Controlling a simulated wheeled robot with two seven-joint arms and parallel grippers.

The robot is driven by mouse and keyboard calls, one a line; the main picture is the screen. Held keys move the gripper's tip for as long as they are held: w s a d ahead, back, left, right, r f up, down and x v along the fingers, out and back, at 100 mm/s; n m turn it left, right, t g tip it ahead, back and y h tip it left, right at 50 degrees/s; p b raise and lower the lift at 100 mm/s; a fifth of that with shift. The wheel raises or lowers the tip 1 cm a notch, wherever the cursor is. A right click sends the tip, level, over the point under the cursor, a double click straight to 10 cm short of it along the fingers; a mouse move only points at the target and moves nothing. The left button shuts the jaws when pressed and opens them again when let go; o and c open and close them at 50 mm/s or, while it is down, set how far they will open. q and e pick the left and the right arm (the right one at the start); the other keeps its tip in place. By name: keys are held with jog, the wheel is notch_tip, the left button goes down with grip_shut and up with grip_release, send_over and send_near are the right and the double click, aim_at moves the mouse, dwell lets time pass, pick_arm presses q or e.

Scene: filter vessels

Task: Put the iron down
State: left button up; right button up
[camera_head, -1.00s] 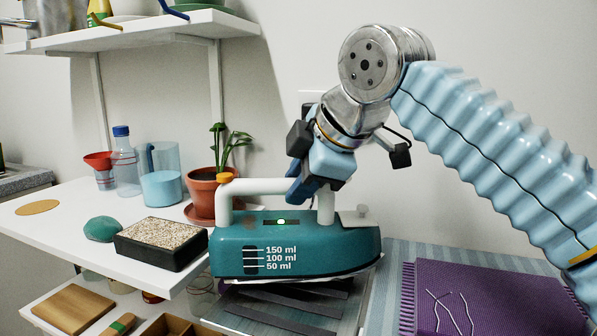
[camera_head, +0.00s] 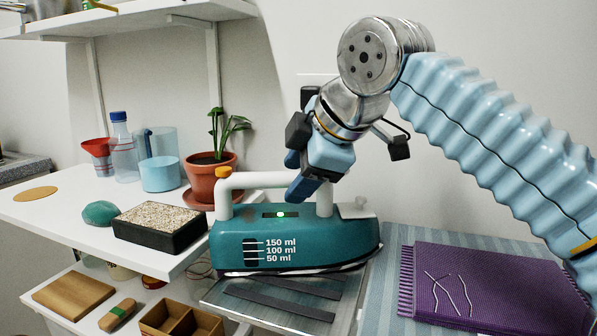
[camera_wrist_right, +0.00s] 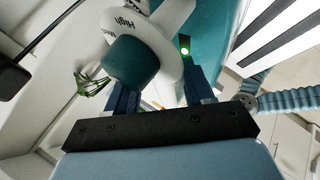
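The teal iron (camera_head: 335,238) with a white handle (camera_head: 265,180) and a small green light is over the metal rest (camera_head: 240,300) with dark strips. I cannot tell whether its sole touches the rest or is just above it. My right gripper (camera_head: 302,187) is shut on the handle, coming from above. In the right wrist view, the iron's teal dial (camera_wrist_right: 130,62) and handle lie by the fingers (camera_wrist_right: 160,95). The fingers partly hide the handle. My left gripper is not in view.
A black tray of granules (camera_head: 150,236), a green stone (camera_head: 100,212) and a potted plant (camera_head: 207,175) stand left of the iron. A folded purple cloth (camera_head: 500,285) lies on the striped board (camera_head: 385,290) at right. A lower shelf holds wooden items (camera_head: 72,295).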

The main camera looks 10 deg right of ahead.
jog(key=shift+r, duration=0.25)
jog(key=p+v, duration=0.3)
jog(key=v, duration=0.9)
jog(key=shift+r+p, duration=0.2)
jog(key=shift+p, duration=0.2)
